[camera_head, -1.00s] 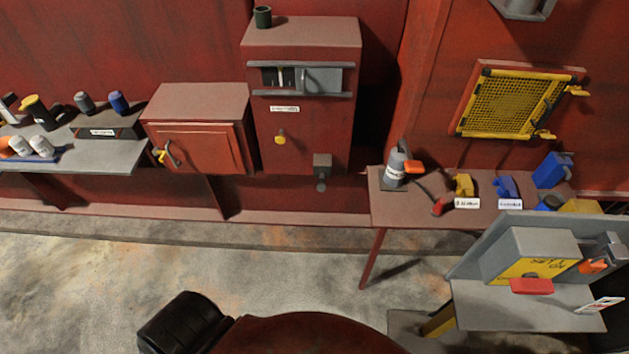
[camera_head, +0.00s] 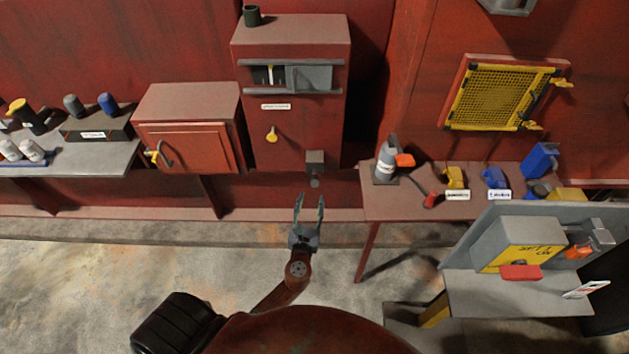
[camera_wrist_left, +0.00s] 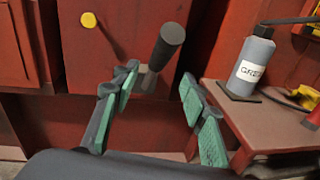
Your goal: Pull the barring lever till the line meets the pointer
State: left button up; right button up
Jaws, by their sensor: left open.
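The barring lever (camera_head: 315,168) is a short dark grip on a grey block low on the front of the tall red cabinet (camera_head: 300,125). In the left wrist view the lever (camera_wrist_left: 167,45) stands up between and beyond the fingertips. My left gripper (camera_head: 309,203) is open and empty, just below the lever in the head view; its green-padded fingers (camera_wrist_left: 160,82) spread either side of the lever's base, with no clear contact. A window (camera_head: 270,75) high on the cabinet shows a pale upright mark beside a grey cover; line and pointer are too small to tell apart.
A yellow knob (camera_head: 272,134) sits left of the lever. A red table (camera_head: 375,205) with a grey bottle (camera_head: 387,160) stands close on the right. A low red cabinet (camera_head: 186,105) is at left. The floor in front is clear.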

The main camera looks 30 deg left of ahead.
aim_at(315, 181)
pick_arm(q)
jog(key=shift+m, duration=0.3)
jog(key=w, duration=0.2)
jog(key=w+a+r, duration=0.1)
jog(key=w, duration=0.1)
jog(key=w+a+r, duration=0.1)
jog(key=w, duration=0.1)
jog(key=shift+w+a, duration=0.2)
jog(key=shift+a, duration=0.05)
jog(key=shift+w+a, duration=0.2)
jog(key=shift+w, duration=0.25)
pick_arm(e)
jog(key=shift+s, duration=0.7)
pick_arm(q)
grip_shut()
pick_arm(e)
jog(key=shift+s, duration=0.1)
